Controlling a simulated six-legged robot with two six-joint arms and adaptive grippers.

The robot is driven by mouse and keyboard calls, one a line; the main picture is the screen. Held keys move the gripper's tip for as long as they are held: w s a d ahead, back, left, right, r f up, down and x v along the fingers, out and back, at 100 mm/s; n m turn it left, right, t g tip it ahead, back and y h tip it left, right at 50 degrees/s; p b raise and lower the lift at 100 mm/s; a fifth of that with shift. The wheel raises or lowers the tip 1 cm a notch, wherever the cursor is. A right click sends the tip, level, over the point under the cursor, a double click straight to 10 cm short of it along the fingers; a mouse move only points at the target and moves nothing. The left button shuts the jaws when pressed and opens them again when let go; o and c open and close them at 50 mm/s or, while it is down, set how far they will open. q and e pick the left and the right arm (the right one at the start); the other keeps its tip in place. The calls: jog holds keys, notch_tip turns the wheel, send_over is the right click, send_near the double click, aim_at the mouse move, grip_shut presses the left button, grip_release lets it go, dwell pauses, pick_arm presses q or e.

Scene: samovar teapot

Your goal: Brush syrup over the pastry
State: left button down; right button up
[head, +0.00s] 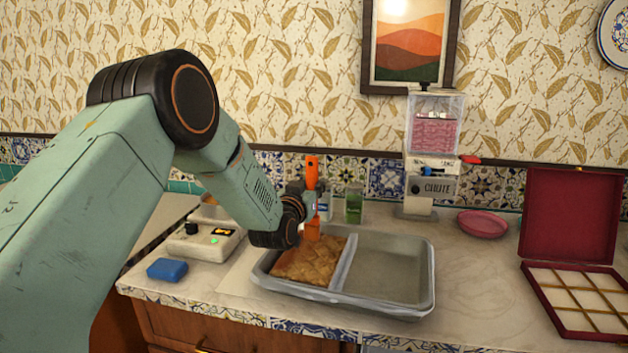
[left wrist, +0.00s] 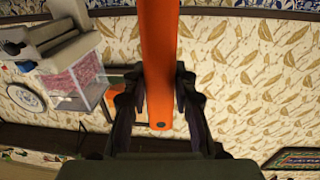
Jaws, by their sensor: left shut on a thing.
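The pastry (head: 308,262) is a golden-brown scored slab in the left compartment of a grey metal tray (head: 428,275). My left gripper (head: 311,215) is above the pastry's back part, shut on an orange brush (head: 312,172). The brush stands upright, with its handle above the gripper and its lower end close to the pastry; I cannot tell whether it touches. In the left wrist view the orange handle (left wrist: 159,60) runs between the two fingers. The tray's right compartment is empty. No syrup container is clearly identifiable. My right gripper is not in view.
A small control box (head: 203,241) and a blue sponge-like block (head: 167,269) lie left of the tray. A green container (head: 354,204), a dispenser (head: 434,150) and a pink dish (head: 482,223) stand behind. An open red box (head: 580,300) is at right.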

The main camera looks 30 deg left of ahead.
pick_arm(q)
jog(key=shift+s+d+p, duration=0.1)
jog(key=shift+s+p, duration=0.35)
jog(key=shift+s, duration=0.45)
jog(key=shift+s+d, duration=0.15)
jog(key=shift+s, duration=0.85)
jog(key=shift+s+d+f+p, duration=0.15)
jog(key=shift+s+p, duration=0.5)
jog(key=shift+s, duration=0.1)
jog(key=s+d+p, duration=0.1)
jog(key=s+p, duration=0.2)
jog(key=s, duration=0.5)
jog(key=shift+s, duration=0.35)
